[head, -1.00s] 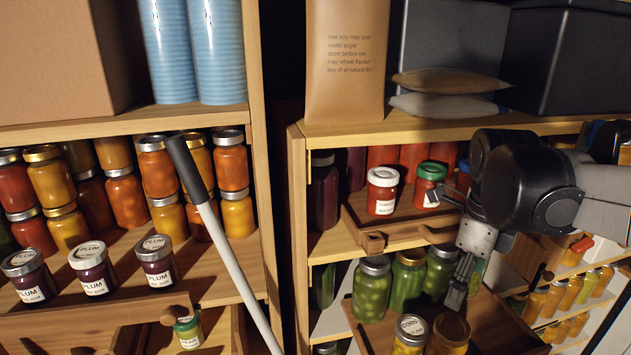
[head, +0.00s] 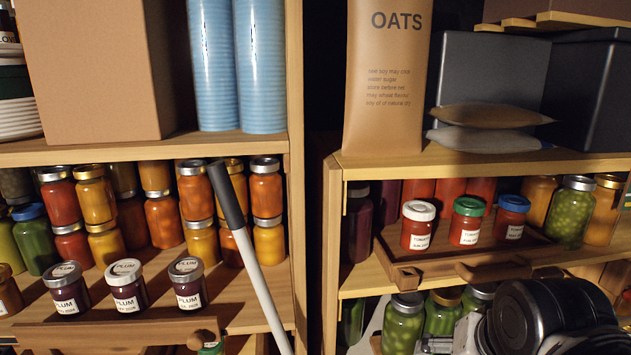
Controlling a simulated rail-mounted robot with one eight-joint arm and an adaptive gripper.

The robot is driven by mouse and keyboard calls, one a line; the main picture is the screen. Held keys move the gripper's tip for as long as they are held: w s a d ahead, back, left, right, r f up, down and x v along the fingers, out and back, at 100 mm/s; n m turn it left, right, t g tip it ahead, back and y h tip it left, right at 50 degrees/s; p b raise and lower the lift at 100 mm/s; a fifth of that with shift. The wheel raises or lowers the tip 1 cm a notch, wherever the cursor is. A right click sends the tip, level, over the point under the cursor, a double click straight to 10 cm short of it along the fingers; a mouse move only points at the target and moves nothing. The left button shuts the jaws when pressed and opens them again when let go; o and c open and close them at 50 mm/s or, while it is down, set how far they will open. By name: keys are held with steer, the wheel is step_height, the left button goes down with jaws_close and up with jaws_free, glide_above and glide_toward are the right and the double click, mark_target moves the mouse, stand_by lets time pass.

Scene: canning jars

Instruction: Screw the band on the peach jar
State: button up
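I cannot pick out a jar labelled peach, nor a loose band. Unlabelled orange jars (head: 163,222) with lids stand stacked on the left shelf, but their contents cannot be told. A small green-lidded jar (head: 210,349) is cut off by the bottom edge, below the left shelf. My gripper (head: 436,346) is at the bottom right, in front of the lower right shelf and beside the green jars (head: 403,322). Its fingers are mostly cut off or hidden by my black arm, so its opening does not show.
Three plum jars (head: 126,287) stand at the left shelf's front. A grey-handled pole (head: 255,280) leans before that shelf. Red jars with white (head: 417,226), green (head: 467,222) and blue (head: 511,218) lids stand in a wooden tray (head: 440,262). An oats bag (head: 385,110) stands above.

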steer(key=shift+o, duration=0.2)
steer(key=n, duration=0.1)
steer(key=a+n, duration=0.1)
steer(key=n, duration=0.1)
steer(key=n+t, duration=0.1)
steer(key=shift+s+a+f, duration=0.25)
steer(key=shift+s+f, duration=0.1)
steer(key=shift+s, duration=0.05)
steer(key=shift+r, duration=0.1)
steer(key=w+d+r+m+g+p, duration=0.2)
steer(key=d+m+g+p, duration=0.15)
steer(key=d+m, duration=0.45)
steer(key=w+d+r+m+g+p, duration=0.3)
steer(key=m+p, duration=0.1)
steer(key=m, duration=0.7)
steer(key=f, duration=0.7)
steer(key=f+b, duration=0.1)
steer(key=f, duration=0.6)
steer(key=shift+d, duration=0.2)
